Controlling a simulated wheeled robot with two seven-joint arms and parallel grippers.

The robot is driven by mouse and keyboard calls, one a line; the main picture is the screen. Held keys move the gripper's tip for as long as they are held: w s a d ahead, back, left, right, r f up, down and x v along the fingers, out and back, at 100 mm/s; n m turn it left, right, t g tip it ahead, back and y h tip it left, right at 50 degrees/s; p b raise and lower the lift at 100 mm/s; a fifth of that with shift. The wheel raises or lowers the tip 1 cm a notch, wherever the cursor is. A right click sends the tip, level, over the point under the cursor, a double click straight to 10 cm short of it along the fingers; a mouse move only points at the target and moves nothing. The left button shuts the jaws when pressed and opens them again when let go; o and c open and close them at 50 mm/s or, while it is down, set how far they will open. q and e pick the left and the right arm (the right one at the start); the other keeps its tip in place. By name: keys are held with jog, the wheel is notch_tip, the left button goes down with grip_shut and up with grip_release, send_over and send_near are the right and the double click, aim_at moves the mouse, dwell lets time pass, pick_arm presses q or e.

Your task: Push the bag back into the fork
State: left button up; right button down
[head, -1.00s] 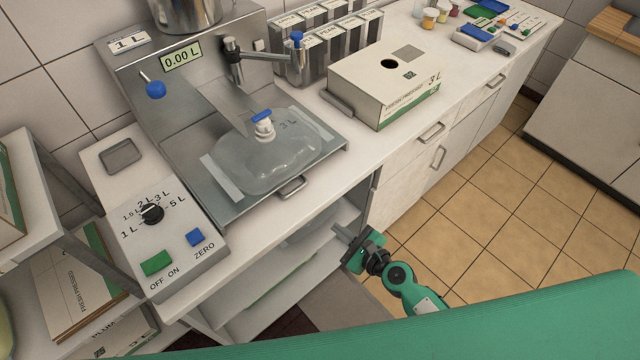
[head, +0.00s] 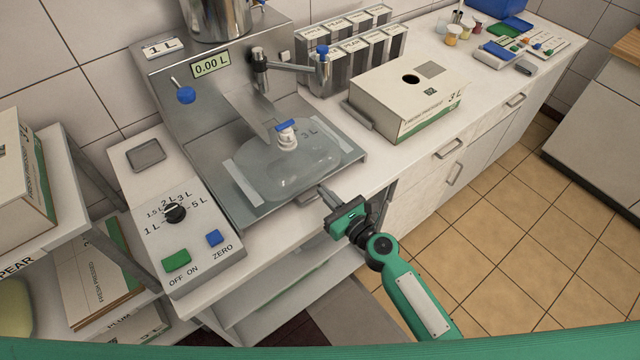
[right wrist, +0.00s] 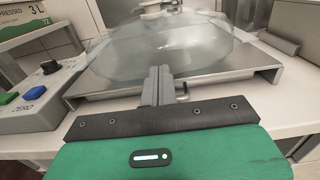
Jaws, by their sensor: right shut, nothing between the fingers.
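The clear bag (head: 275,172), marked 3 L, lies flat on the metal tray of the filling machine. Its white spout with a blue cap (head: 285,126) stands up at the bag's back, by the sloping grey metal piece (head: 250,110). Whether the spout sits inside a fork there I cannot tell. My right gripper (head: 326,192) is shut and empty at the tray's front edge, just in front of the bag. In the right wrist view the closed fingertips (right wrist: 159,72) point at the bag's near side (right wrist: 170,50); contact is unclear. My left gripper is out of view.
A control panel (head: 200,235) with a dial and buttons stands left of the tray (head: 240,215). A 3 L carton (head: 400,100) and several metal canisters (head: 365,45) stand to the right. A tray handle (head: 308,200) sits close to my right gripper.

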aim_at(312, 180)
jog(key=shift+x, duration=1.55)
jog(key=x, duration=0.8)
jog(key=shift+w+a+b, duration=0.1)
jog(key=shift+w+b, duration=0.05)
jog(key=shift+b, duration=0.2)
